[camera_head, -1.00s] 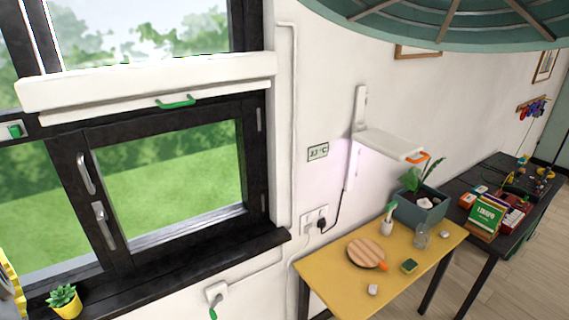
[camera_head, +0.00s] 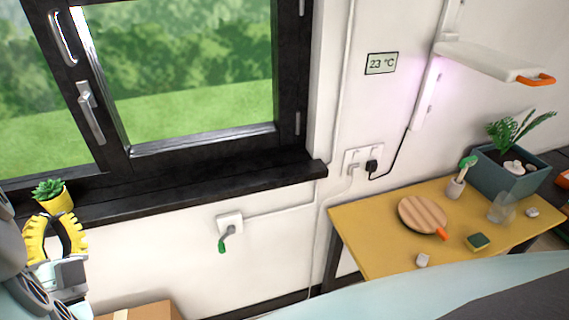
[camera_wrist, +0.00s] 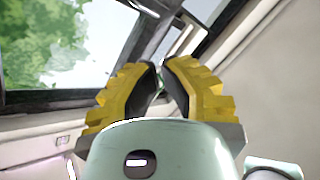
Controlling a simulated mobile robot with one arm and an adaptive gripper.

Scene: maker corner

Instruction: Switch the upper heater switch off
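I cannot surely identify an upper heater switch in these frames. A white wall box (camera_head: 230,223) with a grey lever ending in a green tip (camera_head: 222,246) hangs below the window sill; the lever points down. My gripper (camera_head: 55,217), with yellow ribbed fingers, is at the lower left, in front of the sill and well left of that box. In the wrist view, my gripper (camera_wrist: 160,67) has its fingertips close together with nothing seen between them. A small pale plate (camera_wrist: 63,140) on the wall shows at the left there; its kind is unclear.
A potted succulent (camera_head: 52,195) stands on the dark sill (camera_head: 200,190) just behind my gripper. The yellow table (camera_head: 370,240) at right holds a round board (camera_head: 422,214) and a planter (camera_head: 515,175). A cardboard box (camera_head: 150,311) is below. The wall between is clear.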

